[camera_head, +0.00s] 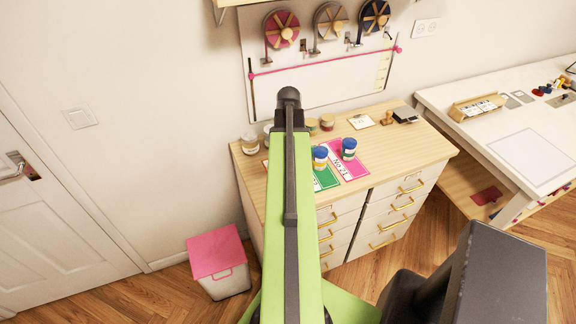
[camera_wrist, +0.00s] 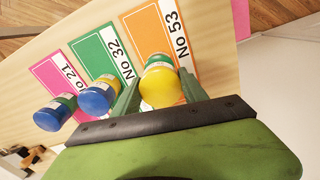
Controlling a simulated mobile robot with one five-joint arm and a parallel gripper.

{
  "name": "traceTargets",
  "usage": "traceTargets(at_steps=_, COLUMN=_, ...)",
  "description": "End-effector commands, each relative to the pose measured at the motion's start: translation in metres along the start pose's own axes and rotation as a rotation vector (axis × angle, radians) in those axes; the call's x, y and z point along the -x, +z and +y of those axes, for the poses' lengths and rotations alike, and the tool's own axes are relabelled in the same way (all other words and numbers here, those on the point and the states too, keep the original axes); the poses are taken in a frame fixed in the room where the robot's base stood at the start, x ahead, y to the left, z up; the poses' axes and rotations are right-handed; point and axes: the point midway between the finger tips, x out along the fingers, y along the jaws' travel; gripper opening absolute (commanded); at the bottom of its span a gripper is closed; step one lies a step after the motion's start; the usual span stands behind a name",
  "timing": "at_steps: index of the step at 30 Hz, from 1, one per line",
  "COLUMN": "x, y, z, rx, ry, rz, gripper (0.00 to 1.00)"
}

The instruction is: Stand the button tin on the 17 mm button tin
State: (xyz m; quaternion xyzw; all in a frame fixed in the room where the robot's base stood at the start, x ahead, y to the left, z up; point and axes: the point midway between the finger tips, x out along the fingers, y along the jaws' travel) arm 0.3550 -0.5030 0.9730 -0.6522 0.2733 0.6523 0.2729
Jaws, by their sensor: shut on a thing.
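My gripper (camera_wrist: 160,92) is shut on a tin with a yellow round face (camera_wrist: 163,88). The tin sits between the two green fingers, over the orange No 53 card in the wrist view. A green and pale part shows at the tin's far end; whether it touches anything below is unclear. A blue-ended tin (camera_wrist: 95,100) stands on the green No 32 card, also seen in the head view (camera_head: 320,153). Another blue-ended tin (camera_wrist: 48,118) is on the pink No 21 card, also in the head view (camera_head: 349,146). I cannot read which tin is 17 mm. My arm hides the gripper in the head view.
The orange card (camera_wrist: 152,36), green card (camera_wrist: 92,50) and pink card (camera_wrist: 50,78) lie side by side on the wooden cabinet top (camera_head: 420,150). A glass jar (camera_head: 250,144), small containers (camera_head: 327,121) and a stamp (camera_head: 387,118) stand farther back. The cabinet's front right is clear.

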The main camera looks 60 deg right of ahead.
Motion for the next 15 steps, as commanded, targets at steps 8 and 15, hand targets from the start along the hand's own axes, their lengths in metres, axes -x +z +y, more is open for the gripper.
traceTargets(at_steps=8, x=-0.031, y=0.000, z=0.000, rx=0.000, ry=0.000, rz=0.000, gripper=0.06)
traceTargets(at_steps=15, x=-0.034, y=0.000, z=0.000, rx=0.001, ry=0.000, rz=0.000, gripper=0.06)
